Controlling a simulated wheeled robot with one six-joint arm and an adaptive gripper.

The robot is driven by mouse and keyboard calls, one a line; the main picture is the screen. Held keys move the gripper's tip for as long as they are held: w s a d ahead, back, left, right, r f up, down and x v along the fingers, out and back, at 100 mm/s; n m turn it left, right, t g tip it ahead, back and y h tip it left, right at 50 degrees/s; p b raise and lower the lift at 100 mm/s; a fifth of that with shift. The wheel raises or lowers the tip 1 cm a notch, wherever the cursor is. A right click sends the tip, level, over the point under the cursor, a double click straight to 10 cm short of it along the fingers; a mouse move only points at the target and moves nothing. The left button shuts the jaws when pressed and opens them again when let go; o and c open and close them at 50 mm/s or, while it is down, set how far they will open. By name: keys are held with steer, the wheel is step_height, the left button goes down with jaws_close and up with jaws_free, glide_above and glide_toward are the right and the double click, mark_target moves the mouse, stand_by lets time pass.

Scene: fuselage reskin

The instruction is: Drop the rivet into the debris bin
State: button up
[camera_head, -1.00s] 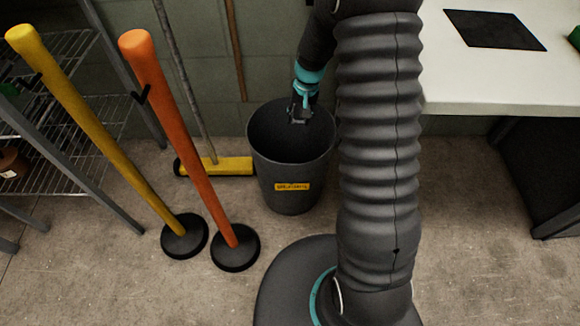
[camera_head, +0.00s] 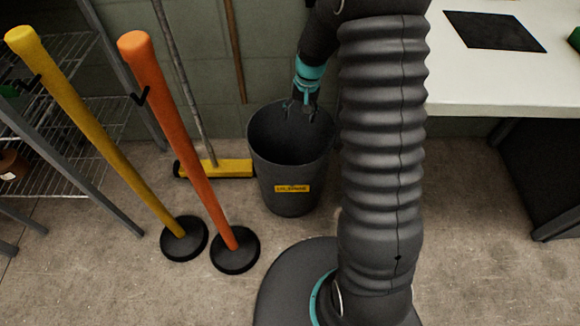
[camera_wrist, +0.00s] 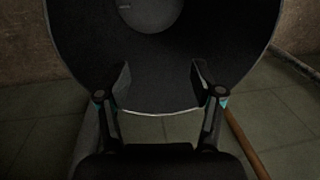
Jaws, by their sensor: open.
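The debris bin (camera_head: 290,180) is a dark grey round bucket with a yellow label, upright on the floor left of my arm's column. My gripper (camera_head: 300,112) is over the bin's opening, near its back rim. In the wrist view my gripper (camera_wrist: 160,85) has its two fingers spread apart with nothing between them. The bin (camera_wrist: 240,50) fills the upper part of that view, with its dark inner wall and a lighter round floor. I cannot make out the rivet in any view.
An orange post (camera_head: 190,150) and a yellow post (camera_head: 100,140) on round black bases stand left of the bin. A white table (camera_head: 480,85) is at the right, and a wire shelf (camera_head: 100,120) at the left.

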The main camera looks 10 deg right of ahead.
step_height(320, 180, up, 10)
steer(key=d, duration=0.1)
steer(key=shift+s+d+f, duration=0.15)
steer(key=shift+f, duration=0.05)
steer(key=shift+f, duration=0.1)
stand_by(0.3)
